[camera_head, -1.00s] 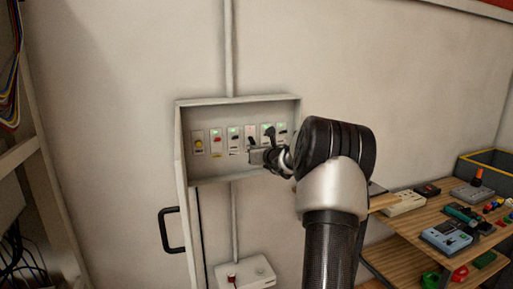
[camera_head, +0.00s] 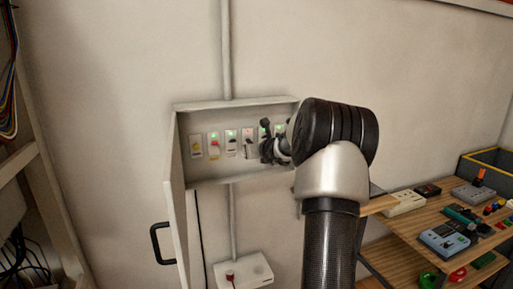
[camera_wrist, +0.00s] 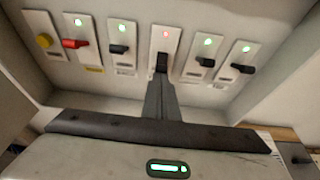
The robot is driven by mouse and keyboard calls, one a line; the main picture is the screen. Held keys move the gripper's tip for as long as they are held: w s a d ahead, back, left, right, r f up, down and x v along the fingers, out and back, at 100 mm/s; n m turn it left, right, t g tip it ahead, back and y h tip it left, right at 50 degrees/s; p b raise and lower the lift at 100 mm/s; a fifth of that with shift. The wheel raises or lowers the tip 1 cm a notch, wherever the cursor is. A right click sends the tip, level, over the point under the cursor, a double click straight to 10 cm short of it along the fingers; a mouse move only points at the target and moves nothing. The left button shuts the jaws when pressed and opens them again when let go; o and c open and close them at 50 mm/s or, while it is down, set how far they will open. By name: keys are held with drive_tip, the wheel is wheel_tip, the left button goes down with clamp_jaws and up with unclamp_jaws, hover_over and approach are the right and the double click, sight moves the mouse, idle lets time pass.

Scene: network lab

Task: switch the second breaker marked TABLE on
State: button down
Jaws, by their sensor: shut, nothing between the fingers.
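In the wrist view a row of breakers fills the top. One breaker (camera_wrist: 165,42) has a red light, and its black lever (camera_wrist: 161,62) points down. The other levers stand beside green lights: a red one (camera_wrist: 75,44) and black ones (camera_wrist: 119,49), (camera_wrist: 205,62), (camera_wrist: 242,69). The labels are too small to read. My gripper (camera_wrist: 160,84) is shut and empty, its tips just below the red-lit breaker's lever; I cannot tell whether they touch. In the head view my gripper (camera_head: 270,150) is at the right part of the panel and hides some of the right breakers.
The breaker box (camera_head: 240,174) hangs on the wall with its door (camera_head: 178,190) open at the left. A yellow button (camera_wrist: 44,41) is at the row's left end. A white socket box (camera_head: 243,271) is below. Shelves with tools (camera_head: 405,240) stand at right.

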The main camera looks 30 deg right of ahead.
drive_tip(key=shift+a+r, duration=0.15)
drive_tip(key=shift+r, duration=0.35)
drive_tip(key=shift+r+p, duration=0.75)
drive_tip(key=shift+f, duration=0.1)
